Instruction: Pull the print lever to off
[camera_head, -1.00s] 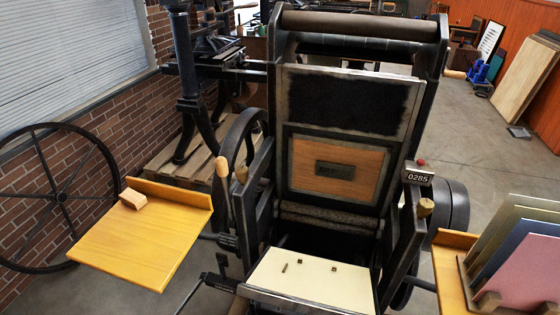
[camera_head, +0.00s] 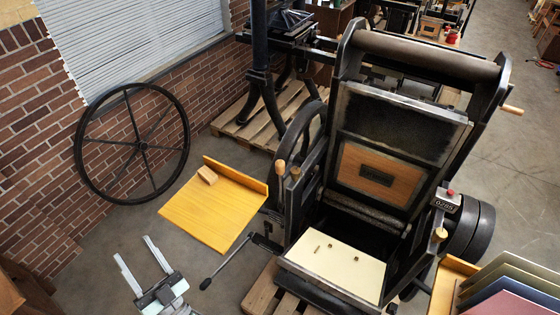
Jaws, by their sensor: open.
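The hand press (camera_head: 375,160) stands right of centre. A long dark lever (camera_head: 228,264) with a black knob at its free end sticks out from the press's lower left side, slanting down and left. A wooden-tipped handle (camera_head: 280,168) stands upright on the press's left side. No label shows which of these is the print lever, so I cannot tell its setting. My gripper (camera_head: 133,248) is at the lower left, its two pale fingers spread open with nothing between them. It is left of the black knob and apart from it.
A yellow side shelf (camera_head: 212,214) with a small wooden block (camera_head: 207,175) juts out above and between my gripper and the press. A spoked wheel (camera_head: 132,145) leans by the brick wall. Coloured sheets (camera_head: 510,288) stand at the lower right. Floor around my gripper is clear.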

